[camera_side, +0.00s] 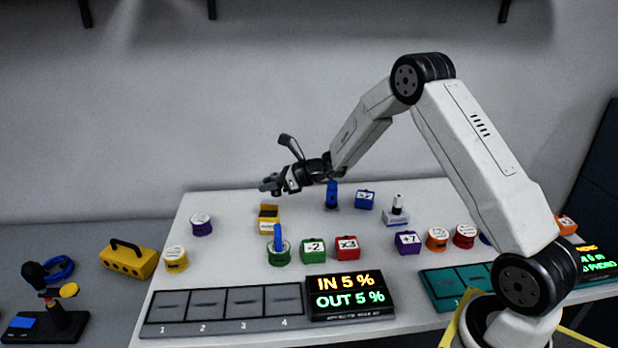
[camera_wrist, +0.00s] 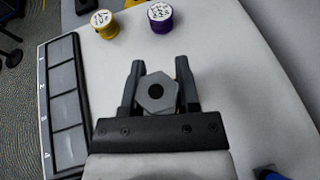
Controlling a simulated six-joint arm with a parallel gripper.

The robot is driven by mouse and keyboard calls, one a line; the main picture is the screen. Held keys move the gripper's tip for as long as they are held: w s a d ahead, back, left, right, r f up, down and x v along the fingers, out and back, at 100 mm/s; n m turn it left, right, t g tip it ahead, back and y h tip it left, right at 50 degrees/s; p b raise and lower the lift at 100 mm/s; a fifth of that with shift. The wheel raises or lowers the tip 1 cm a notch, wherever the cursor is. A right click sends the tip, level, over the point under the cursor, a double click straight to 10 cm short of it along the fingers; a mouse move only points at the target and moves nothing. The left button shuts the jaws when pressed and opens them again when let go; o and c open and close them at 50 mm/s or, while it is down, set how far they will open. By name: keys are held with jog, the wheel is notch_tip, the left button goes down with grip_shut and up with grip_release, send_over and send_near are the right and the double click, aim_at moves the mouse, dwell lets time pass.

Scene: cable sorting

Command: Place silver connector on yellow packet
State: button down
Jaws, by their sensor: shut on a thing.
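The silver connector (camera_wrist: 157,93) is a grey hexagonal piece with a dark round centre, between my fingers in the wrist view. My gripper (camera_wrist: 158,88) is shut on it. In the side view my gripper (camera_side: 271,185) is raised above the back left of the table, and the connector is too small to tell apart from the fingers. A small yellow box (camera_side: 268,217), likely the yellow packet, stands on the table below my gripper, with a dark band on it. That box cannot be seen in the wrist view.
A purple round container (camera_side: 201,225) and a yellow one (camera_side: 175,259) stand left of the box. A green round one (camera_side: 279,254) with a blue piece on it stands in front, beside a green box (camera_side: 313,250). A numbered grey tray (camera_side: 165,312) lies along the front edge.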

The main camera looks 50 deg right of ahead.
send_over(263, 213)
jog(key=shift+s+f, duration=0.2)
jog(key=shift+f, duration=2.15)
jog(key=shift+f, duration=0.1)
jog(key=shift+w+f, duration=0.2)
jog(key=shift+f, duration=1.5)
jog(key=shift+f, duration=0.15)
jog(key=shift+c, duration=1.6)
grip_release()
